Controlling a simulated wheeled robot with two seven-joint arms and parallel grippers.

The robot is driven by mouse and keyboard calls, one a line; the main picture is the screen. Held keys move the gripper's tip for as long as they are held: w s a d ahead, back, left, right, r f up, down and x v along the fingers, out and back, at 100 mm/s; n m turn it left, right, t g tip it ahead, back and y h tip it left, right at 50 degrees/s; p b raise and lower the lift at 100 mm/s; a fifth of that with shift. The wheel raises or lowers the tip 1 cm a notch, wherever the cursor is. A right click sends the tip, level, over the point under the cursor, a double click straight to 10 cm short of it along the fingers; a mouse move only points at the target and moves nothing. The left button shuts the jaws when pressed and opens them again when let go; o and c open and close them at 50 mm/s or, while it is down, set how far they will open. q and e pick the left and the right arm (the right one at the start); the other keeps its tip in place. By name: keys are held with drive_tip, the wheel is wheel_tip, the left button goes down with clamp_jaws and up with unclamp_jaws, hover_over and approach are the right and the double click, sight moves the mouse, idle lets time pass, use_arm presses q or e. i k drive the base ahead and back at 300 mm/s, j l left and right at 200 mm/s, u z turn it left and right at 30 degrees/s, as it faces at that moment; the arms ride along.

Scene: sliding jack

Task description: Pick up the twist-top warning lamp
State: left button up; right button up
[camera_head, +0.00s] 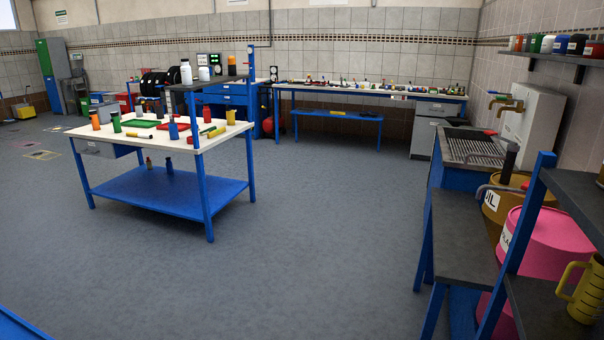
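I cannot make out which object is the twist-top warning lamp. Several small orange, green, blue, red and yellow items stand on the white-topped blue workbench (215,141) at left centre, too small to identify. Among them are an orange upright item (95,120), a green one (116,122) and a yellow one (230,117). Another orange item (232,66) stands on the raised dark shelf above this bench, beside white bottles (186,72). Neither of my grippers is in view.
Open grey floor (310,230) lies ahead. A long bench (350,92) crowded with small items runs along the back wall. At right are a dark-topped blue bench (462,238), a pink drum (545,245), a yellow jug (588,290) and a sink unit (465,145).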

sight(232, 69)
drive_tip(key=i, duration=4.55)
drive_tip(key=i+u, duration=0.2)
drive_tip(key=i, duration=0.3)
drive_tip(key=i+l+u, duration=0.2)
drive_tip(key=i, duration=0.3)
drive_tip(key=i+l+u, duration=0.2)
drive_tip(key=i, duration=0.25)
drive_tip(key=i+l+u, duration=0.7)
drive_tip(key=i+j, duration=0.05)
drive_tip(key=i, duration=0.05)
